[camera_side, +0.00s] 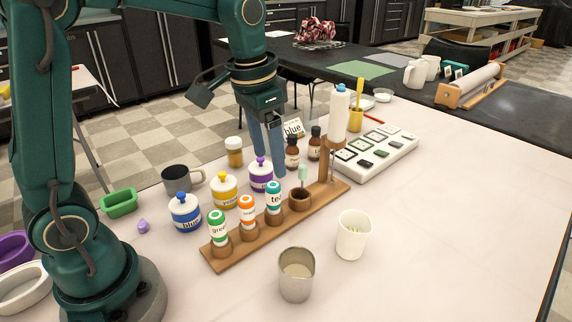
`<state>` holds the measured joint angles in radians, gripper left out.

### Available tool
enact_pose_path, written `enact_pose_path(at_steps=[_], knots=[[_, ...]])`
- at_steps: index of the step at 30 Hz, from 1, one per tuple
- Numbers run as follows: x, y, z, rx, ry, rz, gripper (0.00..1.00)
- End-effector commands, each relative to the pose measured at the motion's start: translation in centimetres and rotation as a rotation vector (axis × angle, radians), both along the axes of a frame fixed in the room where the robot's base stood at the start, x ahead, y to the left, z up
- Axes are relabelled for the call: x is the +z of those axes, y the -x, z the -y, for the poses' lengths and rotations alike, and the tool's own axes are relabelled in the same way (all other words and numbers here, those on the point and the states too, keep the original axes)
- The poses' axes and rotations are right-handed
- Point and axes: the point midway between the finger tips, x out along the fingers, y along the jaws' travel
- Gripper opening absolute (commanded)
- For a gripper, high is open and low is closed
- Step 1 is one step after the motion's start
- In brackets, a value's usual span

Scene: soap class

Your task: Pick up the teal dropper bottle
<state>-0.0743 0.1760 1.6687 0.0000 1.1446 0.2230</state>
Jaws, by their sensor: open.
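The teal dropper bottle (273,203) stands upright in a wooden rack (257,233), with a white label and a teal cap. A green-capped bottle (217,233) and an orange-capped bottle (247,217) stand to its left in the same rack. My gripper (275,167) points down, open, above and behind the teal bottle in the picture, beside the purple jar. It appears empty and apart from the bottle. The bottle's lower end is hidden in its rack holder.
A blue jar (185,213), yellow jar (224,190) and purple jar (261,175) stand behind the rack. Brown bottles (292,152) are near my gripper. A metal cup (296,274) and white beaker (352,236) stand in front.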

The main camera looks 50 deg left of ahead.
Motion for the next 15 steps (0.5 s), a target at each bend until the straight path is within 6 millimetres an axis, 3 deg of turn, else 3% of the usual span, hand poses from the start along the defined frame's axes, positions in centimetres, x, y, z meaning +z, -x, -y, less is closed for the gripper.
enact_pose_path(at_steps=[6,15], knots=[[-4.0,-1.7,-0.8,0.015,0.009,-0.114,0.70],[-7.0,-1.4,-0.9,0.023,0.013,-0.157,0.70]])
